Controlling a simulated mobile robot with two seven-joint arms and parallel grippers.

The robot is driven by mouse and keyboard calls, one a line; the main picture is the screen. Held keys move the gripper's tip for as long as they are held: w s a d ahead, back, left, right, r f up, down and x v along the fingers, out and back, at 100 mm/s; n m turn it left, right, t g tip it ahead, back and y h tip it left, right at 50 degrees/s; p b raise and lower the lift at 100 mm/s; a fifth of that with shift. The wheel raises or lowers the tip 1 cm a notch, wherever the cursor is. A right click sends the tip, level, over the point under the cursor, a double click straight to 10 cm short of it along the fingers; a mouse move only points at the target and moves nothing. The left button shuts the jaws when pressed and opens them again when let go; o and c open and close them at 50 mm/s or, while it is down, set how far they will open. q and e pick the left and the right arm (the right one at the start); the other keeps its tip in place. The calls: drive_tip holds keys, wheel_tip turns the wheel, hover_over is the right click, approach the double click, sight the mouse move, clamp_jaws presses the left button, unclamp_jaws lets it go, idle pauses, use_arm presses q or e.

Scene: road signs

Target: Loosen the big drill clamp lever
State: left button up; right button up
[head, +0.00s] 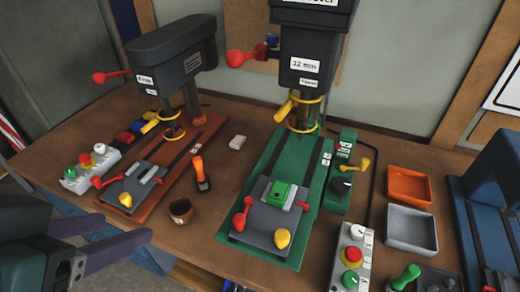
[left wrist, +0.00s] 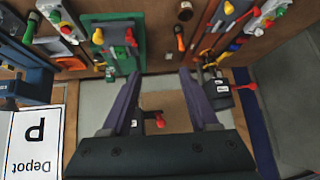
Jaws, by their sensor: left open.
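The big drill (head: 303,60) stands on a green base (head: 268,165) at the centre right, with a "12 mm" label on its head. Its grey vise table (head: 262,219) carries a red-knobbed lever (head: 240,216), a yellow knob (head: 282,238) and another red handle. Which of these is the clamp lever, I cannot tell. My left gripper (head: 128,230) is open and empty at the lower left, well left of the big drill. In the left wrist view the gripper (left wrist: 160,74) has its fingers apart with nothing between them; the green base (left wrist: 140,45) lies beyond them.
A smaller drill (head: 172,55) on an orange base stands left. An orange-handled tool (head: 199,172) and a brown cup (head: 181,211) lie between the drills. A control box (head: 350,258), an orange tray (head: 408,186) and a grey tray (head: 411,228) are on the right.

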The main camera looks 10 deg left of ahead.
use_arm(q)
drive_tip(key=w+d+f+t+h+b, duration=0.1)
drive_tip(key=w+d+f+t+b, duration=0.2)
drive_tip(key=f+b, duration=0.5)
drive_tip(key=w+f+t+h+b, duration=0.15)
drive_tip(key=w+f+b, duration=0.25)
drive_tip(key=f+b, duration=0.45)
drive_tip(key=m+t+h+b, duration=0.2)
drive_tip(key=t+h+b, duration=0.15)
drive_tip(key=b, duration=1.05)
approach(247, 217)
drive_tip(key=r, duration=0.2)
drive_tip(key=shift+d+f, duration=0.1)
drive_tip(key=shift+f, duration=0.05)
drive_tip(key=shift+w+d+t, duration=0.25)
drive_tip(key=shift+w+t, duration=0.05)
drive_tip(key=shift+w, duration=0.05)
drive_tip(key=x, duration=0.9)
clamp_jaws()
